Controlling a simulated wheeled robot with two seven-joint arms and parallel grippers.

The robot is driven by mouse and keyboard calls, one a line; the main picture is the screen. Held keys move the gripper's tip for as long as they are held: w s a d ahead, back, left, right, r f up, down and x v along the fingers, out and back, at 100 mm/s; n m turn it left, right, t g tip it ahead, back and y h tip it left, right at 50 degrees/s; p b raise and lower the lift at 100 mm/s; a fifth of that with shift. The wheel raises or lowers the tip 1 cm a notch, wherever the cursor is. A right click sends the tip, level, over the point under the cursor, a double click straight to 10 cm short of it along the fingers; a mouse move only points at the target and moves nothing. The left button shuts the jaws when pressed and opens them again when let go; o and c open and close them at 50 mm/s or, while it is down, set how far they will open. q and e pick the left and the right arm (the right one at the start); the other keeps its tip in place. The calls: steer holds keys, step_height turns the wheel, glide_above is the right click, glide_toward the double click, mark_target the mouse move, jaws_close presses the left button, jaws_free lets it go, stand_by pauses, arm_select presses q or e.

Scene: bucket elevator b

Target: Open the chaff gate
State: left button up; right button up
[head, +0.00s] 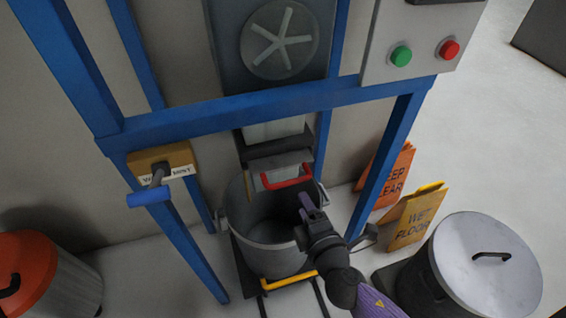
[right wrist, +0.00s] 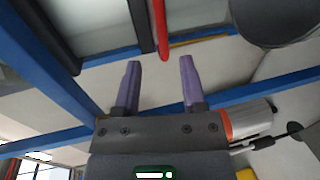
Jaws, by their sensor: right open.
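A grey plate (head: 268,166) with a red bar handle (head: 287,178) sits under the elevator's chute, above a large grey bucket; I take it as the chaff gate, though no label shows on it. My right gripper (head: 307,201) is just below and right of the red handle in the head view. In the right wrist view its two purple fingers (right wrist: 160,84) stand apart and empty. The red handle (right wrist: 160,30) shows there beyond the fingertips, in line with the gap between them. My left gripper is not in view.
The grey bucket (head: 240,213) stands inside a blue frame (head: 240,108). A blue-gripped crank (head: 148,196) is at left, a panel with green and red buttons (head: 426,53) at upper right. Floor signs (head: 415,217) and a lidded bin (head: 483,270) stand right; an orange-lidded bin (head: 25,270) left.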

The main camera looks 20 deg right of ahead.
mark_target(292, 184)
steer(key=b+x, duration=0.1)
steer(key=x, duration=0.7)
steer(key=shift+w+f+b, duration=0.2)
steer(key=shift+w+b, duration=0.1)
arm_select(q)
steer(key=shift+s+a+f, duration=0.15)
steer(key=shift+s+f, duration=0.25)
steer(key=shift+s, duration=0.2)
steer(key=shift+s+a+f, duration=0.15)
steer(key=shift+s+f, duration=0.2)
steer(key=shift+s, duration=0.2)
arm_select(e)
steer(key=shift+w, duration=0.15)
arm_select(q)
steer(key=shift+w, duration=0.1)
arm_select(e)
steer(key=c, duration=0.7)
jaws_close()
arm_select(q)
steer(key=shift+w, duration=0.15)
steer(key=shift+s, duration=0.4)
